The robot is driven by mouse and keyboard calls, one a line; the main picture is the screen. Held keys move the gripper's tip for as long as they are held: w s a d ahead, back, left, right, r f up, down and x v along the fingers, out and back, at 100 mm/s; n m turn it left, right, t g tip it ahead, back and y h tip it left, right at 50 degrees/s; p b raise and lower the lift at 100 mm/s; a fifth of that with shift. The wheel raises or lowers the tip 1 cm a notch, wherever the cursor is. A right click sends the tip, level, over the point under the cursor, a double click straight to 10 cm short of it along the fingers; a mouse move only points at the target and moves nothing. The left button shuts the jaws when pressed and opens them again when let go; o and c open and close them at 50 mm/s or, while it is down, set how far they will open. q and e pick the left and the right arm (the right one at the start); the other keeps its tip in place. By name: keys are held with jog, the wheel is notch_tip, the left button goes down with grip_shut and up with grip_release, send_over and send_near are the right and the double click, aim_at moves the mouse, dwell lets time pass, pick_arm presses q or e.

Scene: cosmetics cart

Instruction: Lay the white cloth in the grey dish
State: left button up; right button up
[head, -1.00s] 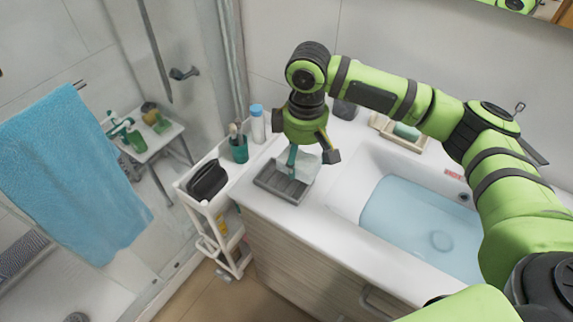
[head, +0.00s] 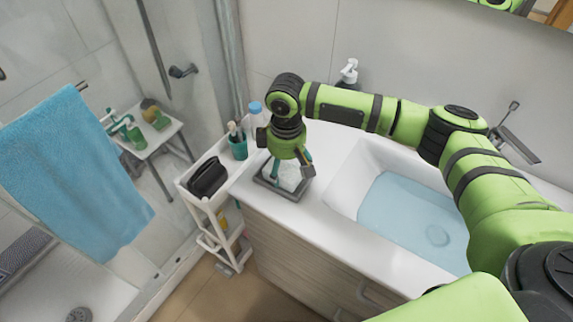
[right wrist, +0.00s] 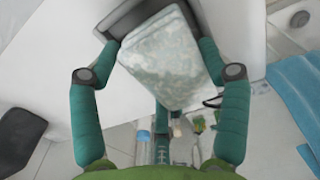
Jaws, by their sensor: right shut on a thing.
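My right gripper (head: 291,172) points down over the left end of the counter, shut on the white cloth (head: 289,178). The cloth is a pale, folded pad with a faint pattern and shows between the fingers in the right wrist view (right wrist: 165,62). The grey dish (head: 272,192) is a shallow rectangular tray near the counter's front left corner. The cloth is over the dish, low and within its outline in the head view; I cannot tell whether it touches the bottom. The dish edge also shows beyond the cloth in the right wrist view (right wrist: 130,14). My left gripper is not in view.
A white cart (head: 190,190) left of the counter holds a black pouch (head: 207,177), a teal cup (head: 238,149) and a bottle with a blue cap (head: 256,115). The water-filled basin (head: 410,215) lies to the right. A blue towel (head: 75,180) hangs at the far left.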

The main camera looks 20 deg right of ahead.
aim_at(286, 166)
jog(key=shift+s+f, duration=0.4)
jog(key=shift+f, duration=0.25)
jog(key=o, duration=0.9)
jog(key=shift+c, duration=0.2)
jog(key=shift+o, duration=0.8)
jog(key=shift+w+f, duration=0.15)
jog(key=shift+w+r, duration=0.1)
jog(key=shift+r, duration=0.3)
notch_tip(286, 166, up, 13)
jog(key=b, duration=0.2)
jog(key=shift+b, duration=0.35)
jog(key=shift+w+f, duration=0.1)
jog(key=shift+f, duration=0.05)
